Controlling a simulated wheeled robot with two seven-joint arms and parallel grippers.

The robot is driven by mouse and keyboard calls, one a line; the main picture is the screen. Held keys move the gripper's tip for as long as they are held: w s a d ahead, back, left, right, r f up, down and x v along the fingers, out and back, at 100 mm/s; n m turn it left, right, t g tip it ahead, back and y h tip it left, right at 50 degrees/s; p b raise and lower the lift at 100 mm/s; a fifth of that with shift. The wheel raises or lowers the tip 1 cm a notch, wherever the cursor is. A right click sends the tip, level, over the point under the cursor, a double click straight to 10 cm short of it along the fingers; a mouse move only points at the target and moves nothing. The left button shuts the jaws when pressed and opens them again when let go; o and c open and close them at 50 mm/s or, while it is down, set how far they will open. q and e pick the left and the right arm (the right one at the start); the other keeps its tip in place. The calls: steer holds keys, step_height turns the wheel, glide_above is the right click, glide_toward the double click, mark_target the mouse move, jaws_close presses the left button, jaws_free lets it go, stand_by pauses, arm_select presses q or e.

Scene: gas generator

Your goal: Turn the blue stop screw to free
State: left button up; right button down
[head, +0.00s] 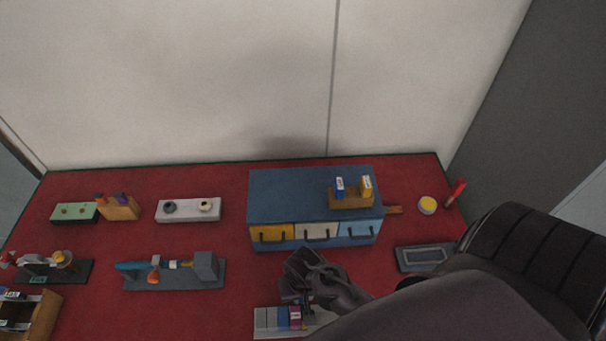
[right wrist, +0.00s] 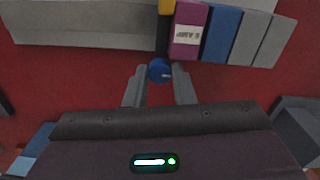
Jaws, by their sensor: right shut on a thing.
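The blue stop screw (right wrist: 160,70) shows in the right wrist view as a round blue knob between the fingertips of my right gripper (right wrist: 159,88). The gripper is shut on it. The screw sits at the edge of a row of modules, below a black module (right wrist: 163,35). In the head view my right gripper (head: 298,297) hangs over the back of the module rail (head: 265,332) at the front of the table. There the arm and gripper hide the screw and part of the rail. My left gripper is not in view.
A magenta labelled module (right wrist: 187,32), a blue module (right wrist: 221,35) and grey ones stand beside the black one. Behind my gripper is a blue drawer cabinet (head: 285,195). A grey fixture (head: 175,277) lies left, a dark tray (head: 424,268) right.

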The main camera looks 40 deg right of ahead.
steer(key=shift+n, duration=0.6)
steer(key=c, duration=1.2)
jaws_free()
steer(key=shift+r, duration=0.1)
steer(key=shift+r+b, duration=0.85)
steer(key=shift+r, duration=2.95)
